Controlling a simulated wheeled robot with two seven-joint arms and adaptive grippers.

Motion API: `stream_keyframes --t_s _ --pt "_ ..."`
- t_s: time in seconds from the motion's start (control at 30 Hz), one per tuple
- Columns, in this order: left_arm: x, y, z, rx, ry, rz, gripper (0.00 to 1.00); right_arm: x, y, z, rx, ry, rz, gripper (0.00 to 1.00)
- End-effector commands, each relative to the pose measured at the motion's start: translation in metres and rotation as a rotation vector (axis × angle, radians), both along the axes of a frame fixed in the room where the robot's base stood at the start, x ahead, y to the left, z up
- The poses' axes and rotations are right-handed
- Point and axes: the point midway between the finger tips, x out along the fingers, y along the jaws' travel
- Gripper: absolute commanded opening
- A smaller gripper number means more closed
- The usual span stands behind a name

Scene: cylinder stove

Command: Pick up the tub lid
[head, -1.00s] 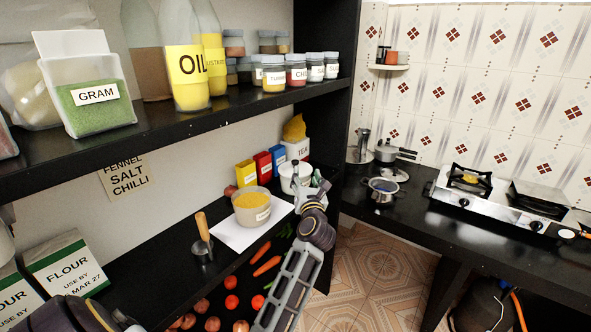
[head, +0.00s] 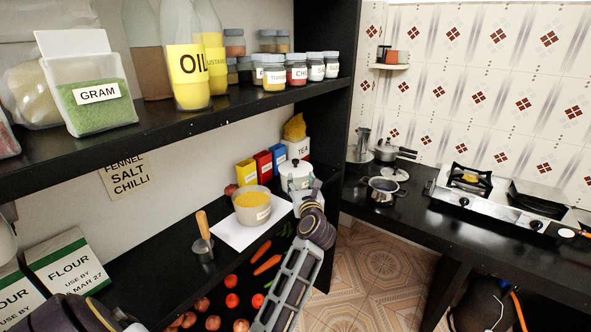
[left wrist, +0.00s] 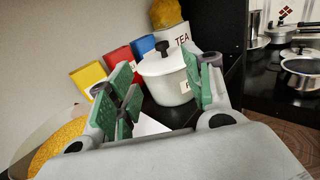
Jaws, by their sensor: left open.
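The tub lid (head: 293,168) is white with a dark knob and sits on a white tub (head: 297,183) on the lower counter. In the left wrist view the lid (left wrist: 163,64) and its black knob show clearly, and the tub (left wrist: 172,88) stands upright beyond my fingers. My left gripper (head: 309,192) is beside the tub at its front right in the head view. In the left wrist view its green-padded fingers (left wrist: 160,92) are spread, with nothing held between them. My right gripper is not in view.
A bowl of yellow grain (head: 252,208) stands on white paper left of the tub. Red, blue and yellow boxes (head: 263,165) and a TEA container (head: 298,149) are behind. The shelf (head: 170,122) overhangs the counter. Vegetables lie below.

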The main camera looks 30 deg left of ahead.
Motion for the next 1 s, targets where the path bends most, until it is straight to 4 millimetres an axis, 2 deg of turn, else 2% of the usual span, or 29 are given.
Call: stream_keyframes --t_s 0.7,1.0 --pt "0.056 0.047 0.001 0.003 0.000 0.000 0.51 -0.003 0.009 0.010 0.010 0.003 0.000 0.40" --pt "0.064 0.054 0.001 0.001 -0.001 0.000 0.51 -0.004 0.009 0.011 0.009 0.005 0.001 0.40"
